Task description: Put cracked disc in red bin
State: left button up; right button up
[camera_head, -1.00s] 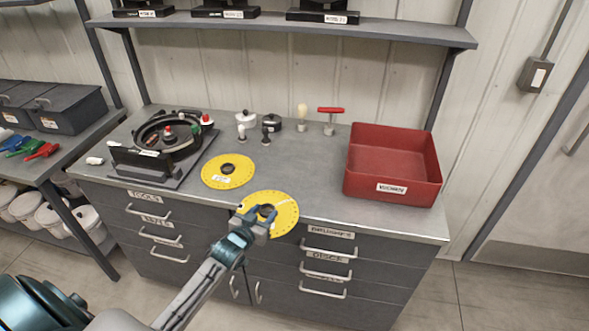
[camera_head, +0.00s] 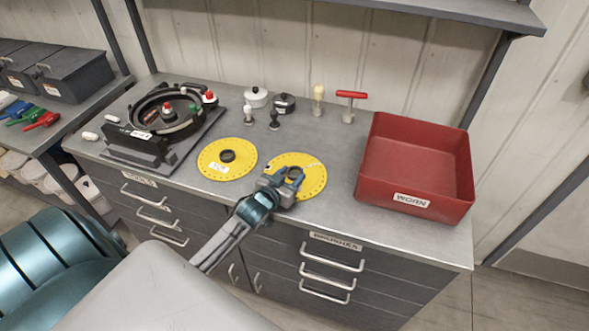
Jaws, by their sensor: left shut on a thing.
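Two yellow discs with small holes around their rims are at the front middle of the bench in the head view. One disc (camera_head: 240,152) lies flat on the bench with a white label. My left gripper (camera_head: 284,178) is shut on the other disc (camera_head: 312,164), at its front near the hub. I cannot tell whether that disc touches the bench, and no crack is clear on either disc at this size. The red bin (camera_head: 408,185), labelled "WORN", stands empty at the right end of the bench. My right gripper is not in view.
A black seed meter housing (camera_head: 165,118) stands at the bench's left. Small tools and pots, including a red-handled tool (camera_head: 350,98), stand along the back. Bare bench top (camera_head: 342,142) lies between the held disc and the bin. A shelf (camera_head: 440,12) hangs above.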

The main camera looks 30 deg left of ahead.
pick_arm(q)
jog(key=shift+r, duration=0.2)
jog(key=shift+c, duration=0.2)
jog(key=shift+s+r, duration=0.1)
jog(key=shift+s, duration=0.15)
jog(key=shift+f, duration=0.35)
jog(key=o, duration=1.2)
jog(key=shift+w, duration=0.2)
jog(key=shift+c, duration=0.2)
jog(key=shift+s, duration=0.1)
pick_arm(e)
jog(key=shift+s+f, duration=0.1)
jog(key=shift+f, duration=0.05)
